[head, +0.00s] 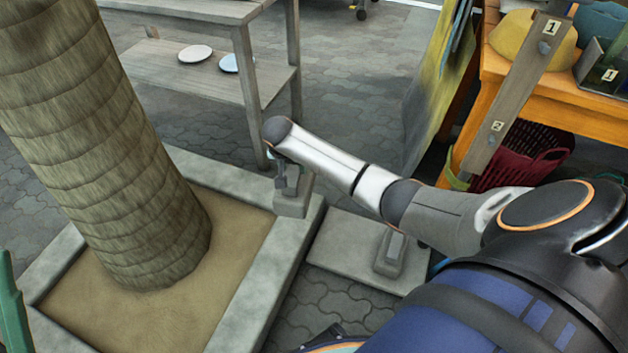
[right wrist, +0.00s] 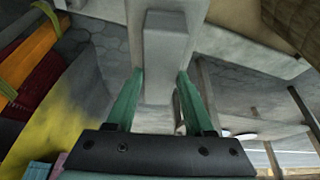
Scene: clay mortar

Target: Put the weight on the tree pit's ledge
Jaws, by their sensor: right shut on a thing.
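In the right wrist view the weight (right wrist: 167,50) lies between the two green fingers of the gripper (right wrist: 160,88). A second, similar grey weight (head: 390,253) stands on a pale stone slab (head: 340,243) to the right of the pit.
A thick tree trunk (head: 110,170) rises from the sandy pit. A grey wooden shelf (head: 180,80) with two plates stands behind. An orange table (head: 480,95) and a dark red basket (head: 525,155) are at the right.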

